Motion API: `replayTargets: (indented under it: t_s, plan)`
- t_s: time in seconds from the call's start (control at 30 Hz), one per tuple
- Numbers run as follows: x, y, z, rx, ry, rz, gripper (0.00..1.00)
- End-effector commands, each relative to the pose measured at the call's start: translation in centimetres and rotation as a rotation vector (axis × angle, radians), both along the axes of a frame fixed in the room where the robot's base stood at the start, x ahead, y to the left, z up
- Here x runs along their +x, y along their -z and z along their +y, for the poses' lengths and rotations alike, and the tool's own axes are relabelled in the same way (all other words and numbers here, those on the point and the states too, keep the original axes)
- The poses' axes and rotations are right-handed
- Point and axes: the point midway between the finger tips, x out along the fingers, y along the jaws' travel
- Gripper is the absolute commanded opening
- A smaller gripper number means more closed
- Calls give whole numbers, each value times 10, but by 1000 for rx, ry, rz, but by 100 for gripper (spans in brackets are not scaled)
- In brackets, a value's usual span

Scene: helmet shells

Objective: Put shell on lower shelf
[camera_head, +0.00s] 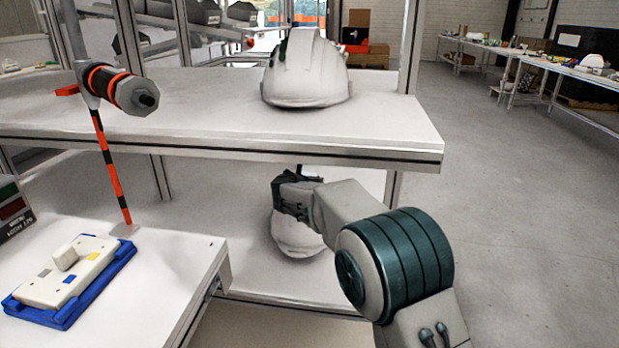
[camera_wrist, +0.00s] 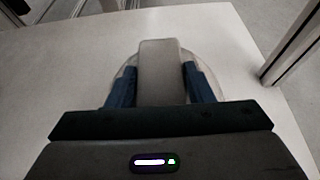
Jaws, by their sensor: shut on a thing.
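A white helmet shell (camera_head: 298,236) is at the lower shelf (camera_head: 235,225), under the upper shelf's edge, partly hidden by my arm. My gripper (camera_head: 290,195) is above this shell, shut on its raised ridge. In the wrist view, the two dark blue fingers of my gripper (camera_wrist: 160,88) press on both sides of the pale ridge of the shell (camera_wrist: 160,60). The shell's rounded body shows beneath, over the white lower shelf (camera_wrist: 75,60). I cannot tell whether the shell touches the shelf. A second white shell (camera_head: 305,75) sits on the upper shelf (camera_head: 210,110).
The upper shelf's metal front edge (camera_head: 220,147) runs just above my gripper. A metal post (camera_wrist: 292,45) stands to the right in the wrist view. A small table (camera_head: 170,270) with a blue-and-white device (camera_head: 70,277) is at left. A tool (camera_head: 120,90) hangs above it. The floor at right is clear.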

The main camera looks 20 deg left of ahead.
Motion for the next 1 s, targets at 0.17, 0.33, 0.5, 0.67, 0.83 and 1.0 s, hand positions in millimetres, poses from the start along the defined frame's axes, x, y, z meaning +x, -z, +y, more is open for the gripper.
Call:
replayTargets:
  t_s: [0.17,0.33,0.5,0.67,0.83,1.0]
  plan:
    - [3,2,6,1,-5,-1,0]
    - [3,6,5,1,-3,-2,0]
    - [4,5,3,1,-1,-2,0]
    - [3,7,4,0,-3,-1,0]
    - [2,9,5,0,-4,0,69]
    - [2,9,5,0,-4,0,69]
